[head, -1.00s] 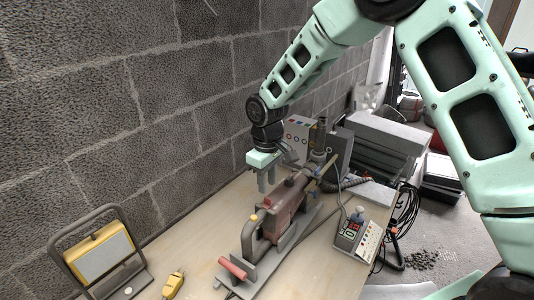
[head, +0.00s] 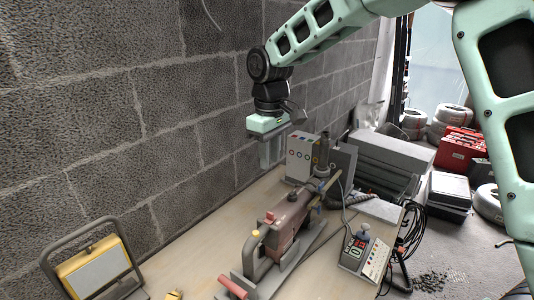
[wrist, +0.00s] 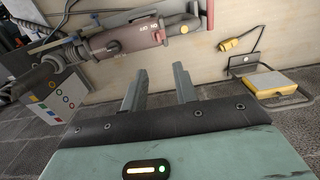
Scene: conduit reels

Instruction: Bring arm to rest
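My gripper (head: 272,150) hangs fingers-down in the head view, above the back part of the wooden workbench (head: 196,250) and close to the block wall. In the wrist view my gripper's two fingers (wrist: 160,85) stand apart with nothing between them. A reddish-brown power tool (head: 285,225) on a grey stand lies on the bench below and in front of my gripper, apart from it. The tool also shows at the top of the wrist view (wrist: 140,38).
A grey block wall (head: 110,120) runs along the left. A control box with coloured buttons (head: 301,157) and a keypad unit (head: 364,254) stand on the bench. A yellow work lamp (head: 92,268) stands at lower left. Red cases (head: 460,150) and conduit reels (head: 440,122) sit on the floor at right.

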